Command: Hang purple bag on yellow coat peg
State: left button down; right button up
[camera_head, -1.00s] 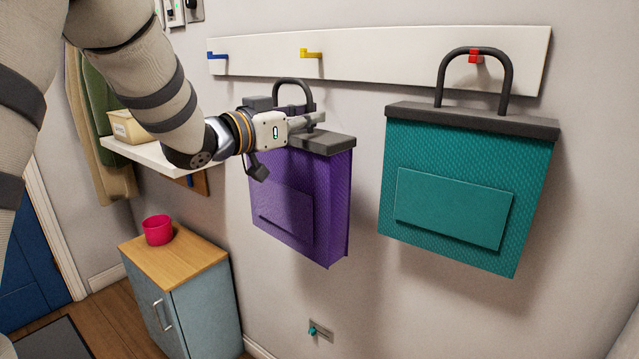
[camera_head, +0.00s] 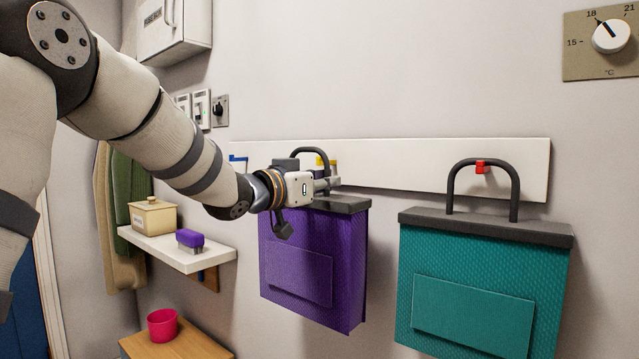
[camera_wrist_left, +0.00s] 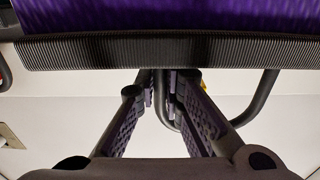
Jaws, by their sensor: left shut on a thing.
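The purple bag (camera_head: 312,265) is upright in front of the wall, below the white peg rail. My left gripper (camera_head: 332,184) is shut on the bag's dark handle (camera_head: 312,151), just above its dark top edge. The yellow peg (camera_head: 322,163) shows through and beside the handle loop, partly hidden by the handle and gripper. I cannot tell whether the loop is around the peg or only in front of it. In the left wrist view, the fingers (camera_wrist_left: 161,82) close on one leg of the handle (camera_wrist_left: 262,98), under the bag's ribbed top. My right gripper is not in view.
The teal bag (camera_head: 480,285) hangs at the red peg (camera_head: 481,167), close to the right. The blue peg (camera_head: 238,160) is left on the rail (camera_head: 430,170). A shelf (camera_head: 180,250) holds a cream box (camera_head: 153,218) and a purple brush (camera_head: 190,239). A pink cup (camera_head: 162,325) stands below.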

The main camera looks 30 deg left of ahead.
aim_at(352, 185)
pick_arm(q)
jog(key=shift+w+d, duration=0.1)
jog(key=shift+w, duration=1.15)
jog(key=shift+w+d, duration=0.15)
jog(key=shift+w, duration=0.85)
jog(key=shift+w+f, duration=0.55)
jog(key=c, duration=1.6)
grip_release()
jog(key=shift+c, duration=0.2)
jog(key=shift+f, duration=0.1)
jog(key=shift+f, duration=0.15)
